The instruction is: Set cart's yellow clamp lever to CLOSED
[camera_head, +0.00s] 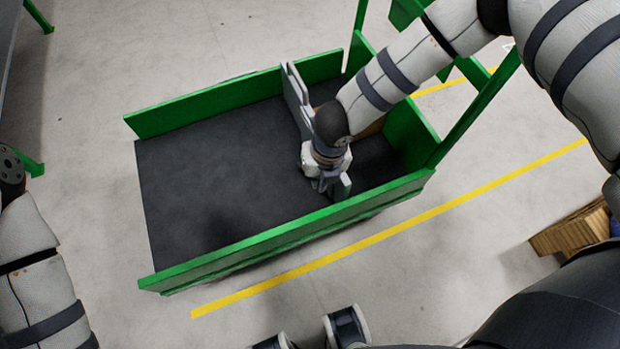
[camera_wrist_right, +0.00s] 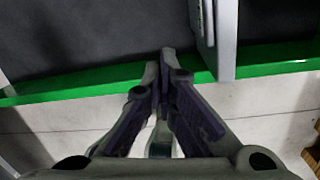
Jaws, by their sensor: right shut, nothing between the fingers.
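The cart is green-railed with a dark bed (camera_head: 215,170) and stands in the middle of the head view. No yellow clamp lever can be made out in either view. My right gripper (camera_head: 338,187) points down at the cart's near side, just inside the near green rail (camera_head: 285,235). In the right wrist view its fingers (camera_wrist_right: 163,62) are together and empty, with the tips overlapping the green rail (camera_wrist_right: 85,85) in the picture. Whether they touch it I cannot tell. My left arm shows at the left edge, but its gripper is out of view.
A grey upright panel (camera_head: 297,98) crosses the cart bed beside my right forearm, which partly hides it; its grey edge (camera_wrist_right: 226,40) also shows in the wrist view. A yellow floor line (camera_head: 400,230) runs along the near side. A wooden crate (camera_head: 575,232) stands at right.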

